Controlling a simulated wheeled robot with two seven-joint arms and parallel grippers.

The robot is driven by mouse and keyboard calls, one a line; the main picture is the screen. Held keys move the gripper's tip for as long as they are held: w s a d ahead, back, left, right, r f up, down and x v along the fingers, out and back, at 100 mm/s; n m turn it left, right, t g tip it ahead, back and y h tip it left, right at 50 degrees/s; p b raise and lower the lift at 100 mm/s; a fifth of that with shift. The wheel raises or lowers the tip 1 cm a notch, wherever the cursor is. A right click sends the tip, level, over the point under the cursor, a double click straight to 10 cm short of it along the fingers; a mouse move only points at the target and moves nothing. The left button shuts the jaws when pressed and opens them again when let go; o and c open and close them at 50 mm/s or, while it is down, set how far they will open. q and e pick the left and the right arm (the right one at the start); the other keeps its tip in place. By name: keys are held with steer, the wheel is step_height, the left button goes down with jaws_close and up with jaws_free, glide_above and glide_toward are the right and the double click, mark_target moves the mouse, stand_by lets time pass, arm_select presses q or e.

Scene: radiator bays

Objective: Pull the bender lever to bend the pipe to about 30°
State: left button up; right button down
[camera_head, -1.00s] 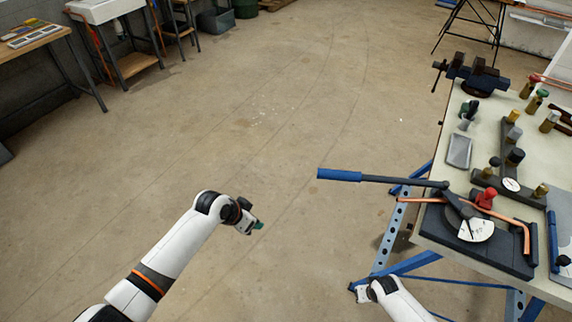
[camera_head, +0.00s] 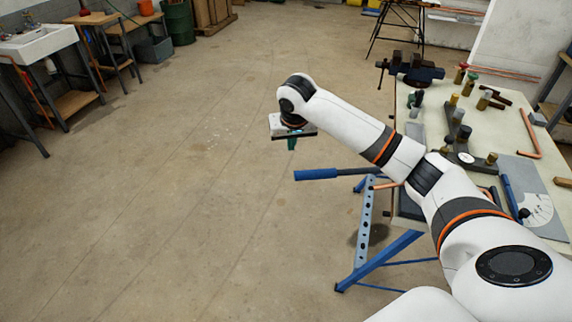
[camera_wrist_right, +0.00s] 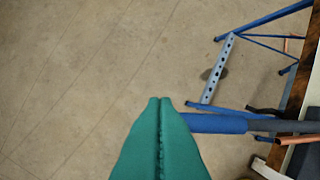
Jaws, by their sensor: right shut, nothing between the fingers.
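The bender lever's blue grip (camera_head: 315,174) sticks out to the left past the bench edge in the head view. The bender's body is mostly hidden behind my right arm. One end of the copper pipe (camera_head: 382,185) shows beside the arm; its bend cannot be seen. My right gripper (camera_head: 292,143) appears just above the blue grip in the head view. In the right wrist view its green fingers (camera_wrist_right: 160,100) are shut and empty, with the blue grip (camera_wrist_right: 215,123) running right from beside them; whether they touch is unclear. My left gripper is out of view.
The workbench (camera_head: 515,115) carries a vise (camera_head: 410,69), several fittings and a bent copper pipe (camera_head: 529,133). Its blue trestle leg (camera_head: 380,259) stands under the near edge. The floor left of the lever is clear.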

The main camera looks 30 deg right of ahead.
steer(key=w+d+f+p, duration=0.2)
steer(key=w+d+f, duration=0.15)
steer(key=f, duration=0.45)
steer(key=shift+m, duration=0.4)
steer(key=s+a+p, duration=0.2)
steer(key=s, duration=0.1)
steer(key=shift+s+a+f, duration=0.1)
steer(key=shift+s+f, duration=0.05)
steer(key=shift+s, duration=0.05)
